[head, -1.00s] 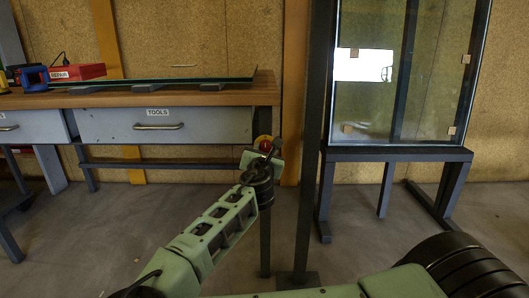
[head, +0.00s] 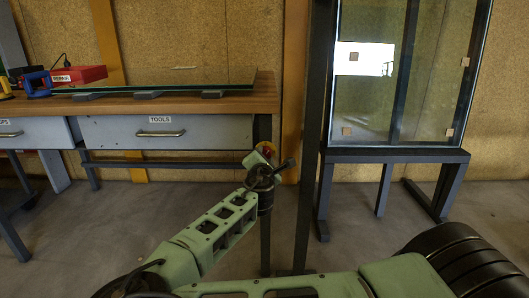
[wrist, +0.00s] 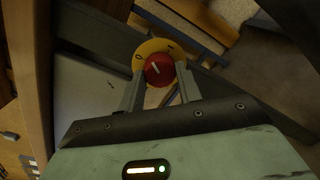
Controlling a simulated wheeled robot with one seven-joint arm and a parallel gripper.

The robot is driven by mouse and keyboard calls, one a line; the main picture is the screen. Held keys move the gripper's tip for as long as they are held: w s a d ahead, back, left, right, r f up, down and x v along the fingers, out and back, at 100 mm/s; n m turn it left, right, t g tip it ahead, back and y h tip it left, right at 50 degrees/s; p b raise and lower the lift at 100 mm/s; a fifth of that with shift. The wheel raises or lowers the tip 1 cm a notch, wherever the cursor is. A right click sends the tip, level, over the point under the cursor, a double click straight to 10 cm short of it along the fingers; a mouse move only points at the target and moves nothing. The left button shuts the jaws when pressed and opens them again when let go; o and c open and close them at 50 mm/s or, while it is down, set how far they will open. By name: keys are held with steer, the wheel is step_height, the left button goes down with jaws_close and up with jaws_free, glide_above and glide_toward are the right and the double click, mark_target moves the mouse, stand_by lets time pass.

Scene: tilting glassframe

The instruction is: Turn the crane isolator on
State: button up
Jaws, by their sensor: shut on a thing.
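The crane isolator is a red round knob (wrist: 158,69) on a yellow disc (wrist: 150,46) marked O and I. A pale line on the knob slants toward the upper left, nearer the O than the I. In the head view the knob (head: 266,150) shows small at the dark post by the bench's right end, partly hidden by my wrist. My gripper (wrist: 159,84) is shut on the knob, with one finger on each side of it in the wrist view.
A wooden bench (head: 190,106) with a grey tools drawer (head: 215,129) stands at left, carrying a glass sheet and a red box (head: 78,74). A dark upright (head: 312,190) stands just right of my wrist. A framed glass pane (head: 370,110) stands further right.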

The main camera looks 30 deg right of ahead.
steer(key=m+p, duration=0.2)
steer(key=m, duration=0.4)
steer(key=shift+r+p, duration=0.15)
steer(key=shift+p, duration=0.25)
steer(key=m+y+p, duration=0.1)
steer(key=m, duration=0.3)
steer(key=shift+p, duration=0.3)
steer(key=shift+m, duration=0.4)
steer(key=o, duration=1)
steer(key=shift+s, duration=0.1)
steer(key=p+v, duration=0.1)
steer(key=v, duration=0.7)
steer(key=p+v, duration=0.1)
steer(key=v, duration=0.8)
steer(key=shift+s+f+p, duration=0.15)
steer(key=shift+f+p, duration=0.05)
steer(key=shift+p, duration=0.2)
